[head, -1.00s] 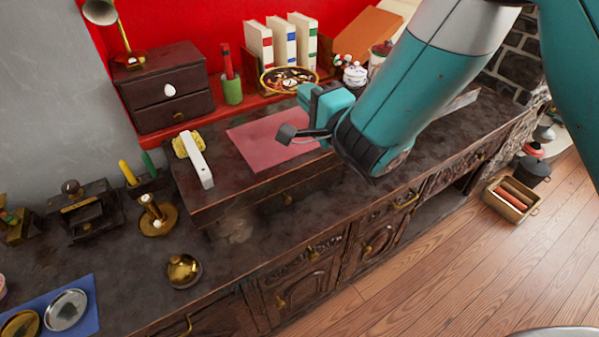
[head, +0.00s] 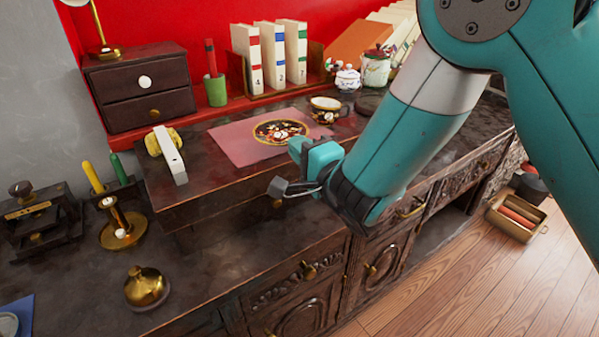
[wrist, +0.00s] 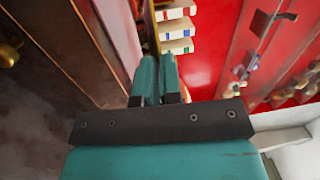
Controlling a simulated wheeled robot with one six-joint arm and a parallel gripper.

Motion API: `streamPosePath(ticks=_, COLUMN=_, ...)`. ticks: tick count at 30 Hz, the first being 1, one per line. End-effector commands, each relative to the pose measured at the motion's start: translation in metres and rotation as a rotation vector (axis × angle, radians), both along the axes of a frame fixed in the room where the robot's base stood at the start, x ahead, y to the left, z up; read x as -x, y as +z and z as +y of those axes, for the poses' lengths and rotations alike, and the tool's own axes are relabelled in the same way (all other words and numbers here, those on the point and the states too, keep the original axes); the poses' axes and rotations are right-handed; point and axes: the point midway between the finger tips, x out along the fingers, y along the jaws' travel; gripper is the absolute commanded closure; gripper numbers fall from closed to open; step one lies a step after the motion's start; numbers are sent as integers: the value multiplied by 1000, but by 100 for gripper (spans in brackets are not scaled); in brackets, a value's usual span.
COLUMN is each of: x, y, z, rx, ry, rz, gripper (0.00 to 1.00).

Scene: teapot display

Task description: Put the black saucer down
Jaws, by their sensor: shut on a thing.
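The black saucer (head: 281,132), with a coloured flower pattern and a gold rim, shows face up over the pink mat (head: 232,145) in the head view. My gripper (head: 301,147) is at its near right edge, shut on the rim. In the wrist view the saucer (wrist: 151,28) is seen edge-on as a thin strip between the tips of my gripper (wrist: 156,62). The saucer looks roughly level with the mat. I cannot tell whether it touches the mat.
A patterned cup (head: 325,111) stands behind the saucer, with a lidded white pot (head: 347,79) farther back. Books (head: 270,55) stand along the red wall. A white-handled thing (head: 170,153) lies left of the mat. The mat's left part is clear.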

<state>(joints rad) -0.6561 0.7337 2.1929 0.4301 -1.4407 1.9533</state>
Motion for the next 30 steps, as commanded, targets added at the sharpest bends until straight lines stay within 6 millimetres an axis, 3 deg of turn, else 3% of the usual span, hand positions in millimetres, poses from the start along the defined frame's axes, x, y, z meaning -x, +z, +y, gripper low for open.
streamPosePath(ticks=1, x=0, y=-15, z=0, rx=0, ry=0, rz=0, gripper=100)
streamPosePath(ticks=5, x=0, y=-32, z=0, rx=0, ry=0, rz=0, gripper=100)
streamPosePath(ticks=21, x=0, y=-38, z=0, rx=0, ry=0, rz=0, gripper=100)
streamPosePath(ticks=25, x=0, y=-37, z=0, rx=1, ry=0, rz=1, gripper=69)
streamPosePath(ticks=30, x=0, y=-37, z=0, rx=1, ry=0, rz=1, gripper=69)
